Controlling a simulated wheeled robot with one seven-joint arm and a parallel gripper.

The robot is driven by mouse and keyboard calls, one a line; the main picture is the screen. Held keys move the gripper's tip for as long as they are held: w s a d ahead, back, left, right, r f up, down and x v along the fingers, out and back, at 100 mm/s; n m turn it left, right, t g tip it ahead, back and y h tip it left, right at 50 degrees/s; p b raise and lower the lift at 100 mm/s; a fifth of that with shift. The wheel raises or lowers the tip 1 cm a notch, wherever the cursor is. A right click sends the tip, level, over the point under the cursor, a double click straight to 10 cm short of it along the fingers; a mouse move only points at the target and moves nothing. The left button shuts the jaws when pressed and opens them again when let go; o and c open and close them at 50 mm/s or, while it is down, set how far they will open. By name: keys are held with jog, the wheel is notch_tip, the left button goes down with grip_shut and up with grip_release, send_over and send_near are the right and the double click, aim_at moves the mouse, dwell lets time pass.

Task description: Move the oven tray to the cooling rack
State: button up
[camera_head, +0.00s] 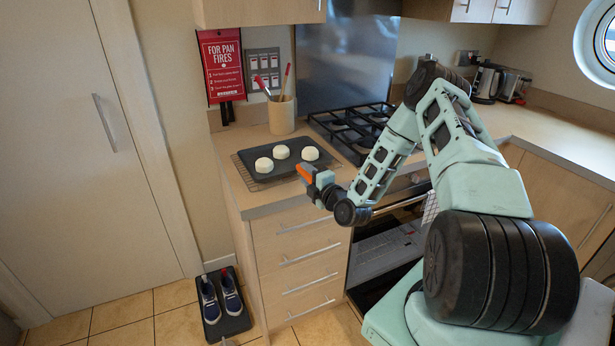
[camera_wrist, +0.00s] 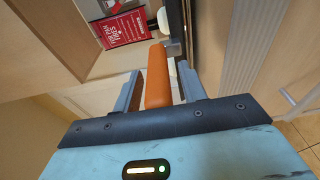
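The dark oven tray (camera_head: 272,172) carries three white buns and lies over the wire cooling rack (camera_head: 257,186) on the counter left of the hob. The rack's wires show along the tray's left and front edges. I cannot tell whether the tray fully touches the rack. My gripper (camera_head: 306,174) is at the tray's front right edge, its fingers on both sides of an orange handle.
A utensil pot (camera_head: 281,115) stands behind the tray near the wall. The black gas hob (camera_head: 352,128) is to its right. The oven door (camera_head: 385,250) is open below. Shoes on a mat (camera_head: 224,307) lie on the floor. Counter right of the hob is mostly clear.

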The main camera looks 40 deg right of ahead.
jog(key=shift+r, duration=0.25)
jog(key=s+a+b, duration=0.1)
jog(key=s+b, duration=0.3)
jog(key=s, duration=0.7)
jog(key=w+a+r+m+g+y, duration=0.2)
jog(key=a+g+y, duration=0.6)
jog(key=a, duration=1.8)
jog(key=s+a+r+m+g+h, duration=0.1)
jog(key=s+a+r+m+g, duration=0.1)
jog(key=s, duration=0.7)
jog(key=s+a+r+m+g+h, duration=0.2)
jog(key=s+a+r+g, duration=0.2)
jog(key=s, duration=0.5)
jog(key=s+a+r+m+g+h, duration=0.2)
jog(key=s+a+r+m+g, duration=0.1)
jog(key=s, duration=0.6)
jog(key=shift+a+r+g, duration=0.4)
jog(key=shift+a+r, duration=0.25)
jog(key=shift+a, duration=0.6)
